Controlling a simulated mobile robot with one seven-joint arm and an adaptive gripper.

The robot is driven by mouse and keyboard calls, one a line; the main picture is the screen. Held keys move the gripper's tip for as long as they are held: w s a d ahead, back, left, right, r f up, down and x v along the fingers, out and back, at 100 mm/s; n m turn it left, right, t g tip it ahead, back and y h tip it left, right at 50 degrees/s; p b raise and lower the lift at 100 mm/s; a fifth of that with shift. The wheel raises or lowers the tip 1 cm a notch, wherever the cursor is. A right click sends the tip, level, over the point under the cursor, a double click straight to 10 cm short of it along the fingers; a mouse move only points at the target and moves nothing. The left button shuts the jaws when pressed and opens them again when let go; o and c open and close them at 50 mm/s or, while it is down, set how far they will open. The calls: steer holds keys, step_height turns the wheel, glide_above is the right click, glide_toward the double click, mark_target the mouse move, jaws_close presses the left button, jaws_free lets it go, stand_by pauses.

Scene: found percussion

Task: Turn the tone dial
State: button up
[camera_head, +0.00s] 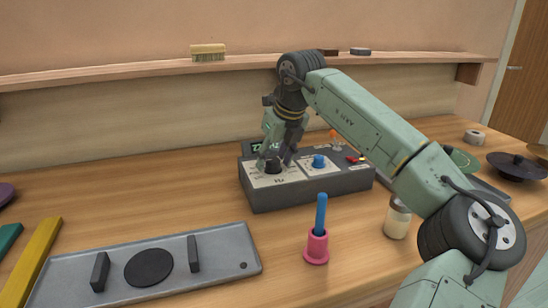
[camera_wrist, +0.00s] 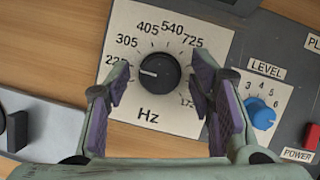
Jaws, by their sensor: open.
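The tone dial (camera_wrist: 159,73) is a black round knob with a white pointer line. It sits on a white plate (camera_wrist: 128,30) marked "Hz" with numbers around it, and its pointer aims left, a little above the 225 side's lower marks. In the head view the dial (camera_head: 273,166) is on the left of a dark grey box (camera_head: 310,190). My gripper (camera_wrist: 160,92) is open, with one purple-padded finger on each side of the dial. Gaps show between the pads and the knob. In the head view my gripper (camera_head: 273,158) is right above the dial.
A blue level knob (camera_wrist: 260,112) and a red power button (camera_wrist: 298,155) are right of the dial. A pink cup with a blue stick (camera_head: 318,245) and a jar (camera_head: 397,220) stand in front of the box. A grey tray (camera_head: 215,268) lies at front left.

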steer(key=v, duration=1.2)
steer(key=shift+s+f, duration=0.1)
steer(key=shift+s, duration=0.05)
stand_by(1.1)
